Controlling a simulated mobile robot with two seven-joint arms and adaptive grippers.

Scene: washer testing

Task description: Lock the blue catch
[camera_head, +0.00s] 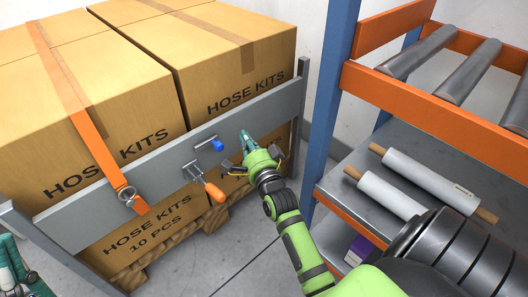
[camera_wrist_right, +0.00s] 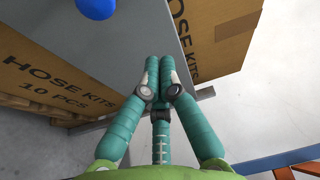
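The blue catch (camera_head: 217,146) has a short blue knob on a dark bar, mounted on the grey rail (camera_head: 272,108) in front of the boxes. Its rounded blue knob also shows at the top edge of the right wrist view (camera_wrist_right: 97,7). My right gripper (camera_head: 244,137) is just right of the blue knob, close to the rail and apart from the knob. In the wrist view its teal fingers (camera_wrist_right: 158,68) are brought together with nothing between them. My left gripper (camera_head: 10,268) is partly visible at the lower left corner; its fingers are not clear.
A second catch with an orange handle (camera_head: 215,193) is on the rail below and left of the blue one. An orange strap (camera_head: 88,140) with a ring crosses the HOSE KITS boxes (camera_head: 235,60). A rack with rollers (camera_head: 421,50) stands right. Floor between is clear.

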